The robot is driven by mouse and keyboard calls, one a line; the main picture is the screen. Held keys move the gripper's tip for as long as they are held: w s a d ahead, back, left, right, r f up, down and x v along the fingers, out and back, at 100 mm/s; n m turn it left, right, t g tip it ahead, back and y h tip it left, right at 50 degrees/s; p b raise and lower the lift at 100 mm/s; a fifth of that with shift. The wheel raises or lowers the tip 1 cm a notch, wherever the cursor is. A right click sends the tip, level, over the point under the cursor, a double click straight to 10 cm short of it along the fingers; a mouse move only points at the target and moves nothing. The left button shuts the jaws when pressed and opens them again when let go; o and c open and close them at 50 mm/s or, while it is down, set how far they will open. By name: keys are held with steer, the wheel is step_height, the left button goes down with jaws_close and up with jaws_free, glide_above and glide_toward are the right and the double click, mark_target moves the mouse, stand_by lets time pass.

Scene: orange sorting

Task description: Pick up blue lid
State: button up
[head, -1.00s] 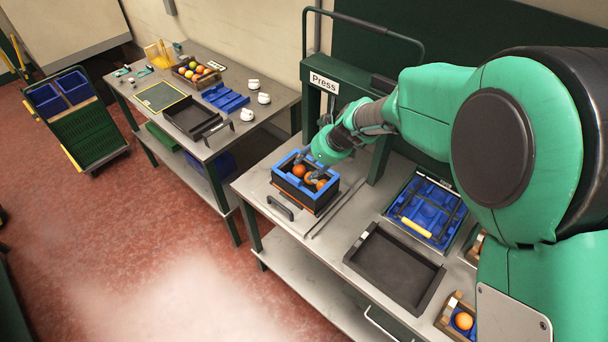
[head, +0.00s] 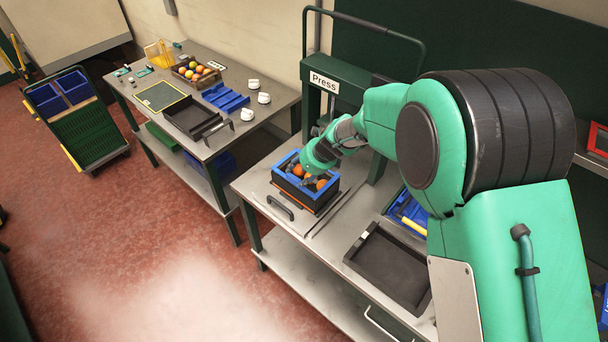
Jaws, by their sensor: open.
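A black box (head: 294,196) with a blue rim (head: 323,196) stands on the near table by the press, with oranges (head: 298,170) inside. My gripper (head: 308,178) is open over this box, its fingers reaching down at the oranges; whether they touch anything is hard to see. A blue moulded piece with a yellow bar (head: 406,213) lies to the right on the near table, mostly hidden behind my arm. Another blue moulded piece (head: 226,97) lies on the far table. I cannot tell which blue piece is the lid.
The green press frame (head: 345,60) with its "Press" sign rises right behind the box. An empty dark tray (head: 388,262) lies at the front right. The far table (head: 262,125) holds white cups, a dark tray and a fruit crate (head: 196,72). A cart with blue bins (head: 75,88) stands far left.

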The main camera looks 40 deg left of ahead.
mark_target(293, 178)
steer(key=shift+x, duration=2.6)
steer(key=shift+s, duration=0.1)
jaws_close()
